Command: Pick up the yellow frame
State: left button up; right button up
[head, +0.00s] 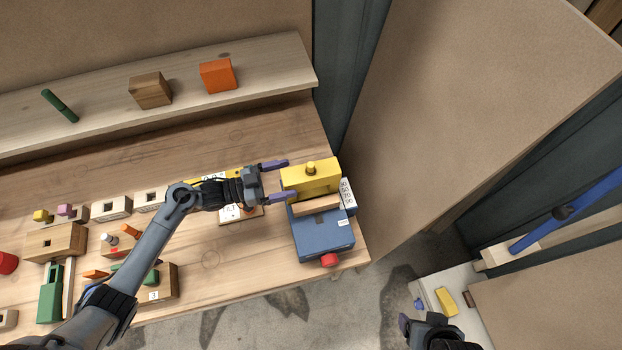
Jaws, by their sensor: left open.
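A yellow block-like piece (318,184) with a knob on top stands at the table's right end, against a blue box (325,238). It is the likeliest yellow frame, though its shape is hard to read. My left gripper (279,180) is open, with its two purple fingers pointing right at the yellow piece's left side. The lower finger overlaps its lower left corner in the picture; I cannot tell whether they touch.
A red knob (329,260) sticks out of the blue box. A white number label (347,195) stands right of the yellow piece. Several blocks crowd the table's left part. A raised shelf (185,107) holds an orange block (217,76) and a brown block (150,90).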

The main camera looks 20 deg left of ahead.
aim_at(301, 176)
pick_arm(q)
jog(key=shift+p+x, duration=0.6)
jog(key=shift+x, duration=2.05)
jog(key=shift+f, duration=0.2)
jog(key=shift+r, duration=0.1)
jog(key=c, duration=1.4)
